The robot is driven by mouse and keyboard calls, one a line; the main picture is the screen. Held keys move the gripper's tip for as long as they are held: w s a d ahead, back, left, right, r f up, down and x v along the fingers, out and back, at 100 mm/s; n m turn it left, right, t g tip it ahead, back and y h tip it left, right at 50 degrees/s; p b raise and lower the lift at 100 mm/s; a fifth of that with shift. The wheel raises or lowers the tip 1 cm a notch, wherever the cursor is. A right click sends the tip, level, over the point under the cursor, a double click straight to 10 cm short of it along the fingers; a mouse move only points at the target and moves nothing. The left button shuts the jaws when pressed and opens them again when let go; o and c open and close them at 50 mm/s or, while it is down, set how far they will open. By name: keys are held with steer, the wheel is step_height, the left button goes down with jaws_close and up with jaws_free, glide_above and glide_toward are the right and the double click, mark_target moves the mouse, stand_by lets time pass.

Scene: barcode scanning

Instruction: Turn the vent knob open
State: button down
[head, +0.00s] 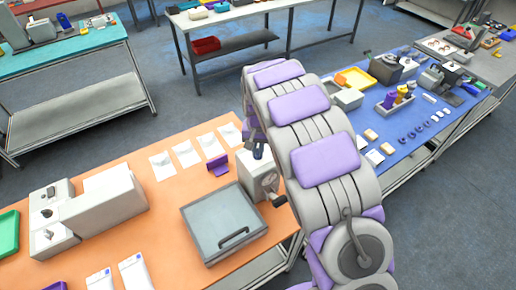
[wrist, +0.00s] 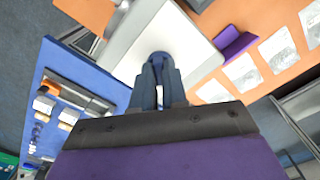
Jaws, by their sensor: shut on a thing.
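The vent knob (wrist: 160,56) is a small dark blue knob on top of a light grey box-shaped unit (wrist: 150,30). In the wrist view my gripper (wrist: 161,70) points down at it, with its two dark fingers closed around the knob. In the head view the grey unit (head: 258,178) stands at the right edge of the orange table, and a bit of the blue knob (head: 258,152) shows on top. My arm hides most of the gripper there. I cannot tell the knob's turn angle.
A grey lidded box with a dark handle (head: 224,222) sits beside the unit on the orange table (head: 165,222). A purple holder (head: 218,165) and several white sheets (head: 187,153) lie behind. A blue table (head: 425,140) with small items stands to the right.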

steer(key=m, duration=0.5)
steer(key=shift+w+r+m, duration=0.1)
steer(key=shift+w+m, duration=0.05)
steer(key=shift+m, duration=0.15)
steer(key=shift+m+p, duration=0.5)
steer(key=shift+m, duration=1.8)
steer(key=c, duration=1.2)
jaws_free()
steer(key=shift+w+f, duration=0.15)
steer(key=shift+f, duration=0.05)
steer(key=shift+o, duration=0.2)
steer(key=shift+r, duration=0.1)
step_height(320, 180, up, 17)
steer(key=shift+a+r, duration=0.15)
steer(key=shift+r, duration=0.05)
